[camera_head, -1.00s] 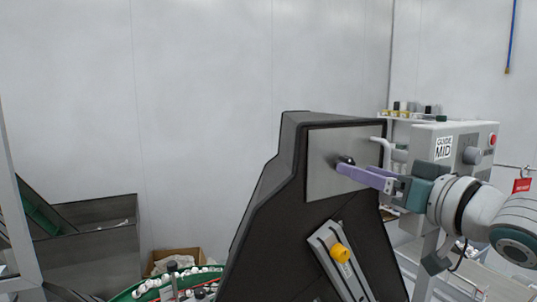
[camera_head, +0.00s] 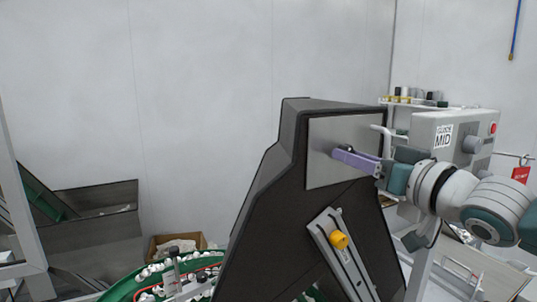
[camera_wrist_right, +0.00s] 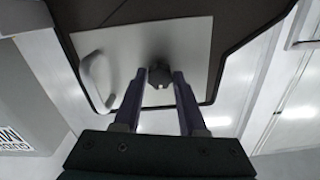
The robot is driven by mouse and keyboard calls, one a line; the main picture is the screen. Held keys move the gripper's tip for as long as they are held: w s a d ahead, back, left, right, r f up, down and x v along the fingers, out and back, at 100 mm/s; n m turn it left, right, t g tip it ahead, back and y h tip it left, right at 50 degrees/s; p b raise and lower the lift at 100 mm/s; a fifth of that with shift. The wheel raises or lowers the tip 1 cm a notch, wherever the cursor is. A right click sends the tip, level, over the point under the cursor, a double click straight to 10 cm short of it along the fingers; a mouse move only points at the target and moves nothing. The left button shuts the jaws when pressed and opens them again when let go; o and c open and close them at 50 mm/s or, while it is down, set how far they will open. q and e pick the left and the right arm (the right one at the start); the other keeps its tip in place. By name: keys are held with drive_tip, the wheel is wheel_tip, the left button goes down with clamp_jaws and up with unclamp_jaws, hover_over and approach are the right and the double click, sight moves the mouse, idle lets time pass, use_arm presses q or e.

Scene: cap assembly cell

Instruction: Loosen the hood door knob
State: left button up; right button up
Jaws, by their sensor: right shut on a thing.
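The hood door is a flat light-grey panel (camera_head: 325,135) on the upper face of the dark hood (camera_head: 262,205). A small black knob (camera_head: 347,147) sits on it, partly hidden by my right gripper (camera_head: 340,153). In the right wrist view the dark knob (camera_wrist_right: 160,76) lies between the fingertips of my right gripper (camera_wrist_right: 161,80), which is shut on it. The purple fingers reach in from the right. A pale curved handle (camera_wrist_right: 96,75) is on the panel's edge. My left gripper is not in view.
A yellow knob (camera_head: 339,240) sits on a slotted metal bracket below the panel. A grey machine box (camera_head: 430,122) labelled "GUIDE MID" stands behind my right arm. A green-edged round feeder (camera_head: 128,288) with white caps is at lower left.

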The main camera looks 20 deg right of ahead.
clamp_jaws()
drive_tip(key=shift+r+n+b, duration=0.1)
drive_tip(key=shift+n+b, duration=2.95)
drive_tip(key=shift+n, duration=12.75)
